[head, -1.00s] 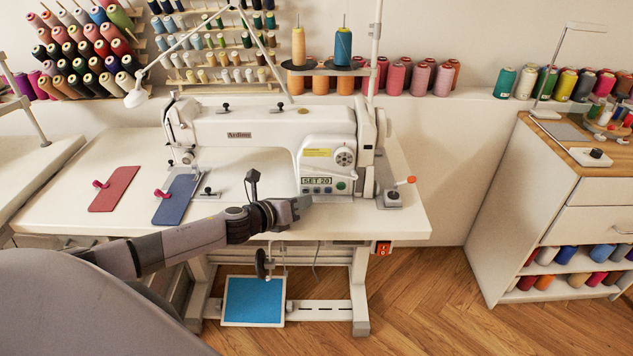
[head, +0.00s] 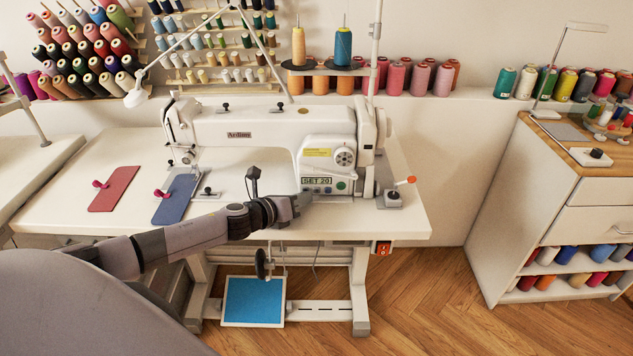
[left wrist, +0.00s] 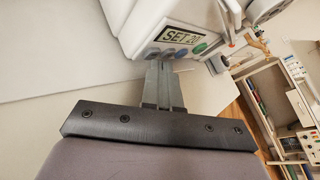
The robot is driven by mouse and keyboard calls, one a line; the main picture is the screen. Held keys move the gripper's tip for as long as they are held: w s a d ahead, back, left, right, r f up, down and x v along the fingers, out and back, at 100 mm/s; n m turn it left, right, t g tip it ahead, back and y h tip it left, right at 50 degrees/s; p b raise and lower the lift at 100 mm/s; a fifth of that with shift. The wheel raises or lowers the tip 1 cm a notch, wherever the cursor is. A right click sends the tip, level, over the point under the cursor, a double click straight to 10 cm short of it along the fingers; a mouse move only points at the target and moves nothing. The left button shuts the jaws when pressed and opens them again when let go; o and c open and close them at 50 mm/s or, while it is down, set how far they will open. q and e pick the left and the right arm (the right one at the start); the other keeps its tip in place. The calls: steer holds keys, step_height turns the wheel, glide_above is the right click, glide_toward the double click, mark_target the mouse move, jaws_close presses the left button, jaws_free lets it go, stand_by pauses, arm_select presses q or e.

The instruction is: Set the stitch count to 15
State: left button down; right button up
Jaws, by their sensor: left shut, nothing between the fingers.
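The white sewing machine (head: 250,130) stands on its table. Its display (head: 317,181) reads "SET 20", and the display also shows in the left wrist view (left wrist: 184,36). A row of small buttons sits under the display; a green button (left wrist: 200,49) and a blue button (left wrist: 182,53) show in the left wrist view. My left gripper (head: 307,198) is shut and empty, with its tips just below and in front of the button row. In the left wrist view its fingers (left wrist: 163,68) point at the panel; I cannot tell whether they touch a button. My right gripper is not in view.
A lever with an orange knob (head: 411,180) stands at the table's right. A red power switch (head: 383,248) is under the right edge. Thread spools line the back wall.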

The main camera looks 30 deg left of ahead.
mark_target(300, 229)
arm_select(q)
steer(key=shift+w, duration=0.1)
stand_by(0.3)
steer(key=shift+s+d, duration=0.25)
steer(key=shift+s, duration=0.3)
steer(key=shift+s+d+p, duration=0.3)
steer(key=shift+s+d, duration=0.25)
steer(key=shift+s, duration=0.3)
steer(key=shift+s+d+p, duration=0.25)
steer(key=shift+s+d, duration=0.25)
steer(key=shift+s, duration=0.35)
steer(key=shift+s+d+p, duration=0.3)
steer(key=shift+s+d, duration=0.25)
steer(key=shift+s, duration=0.3)
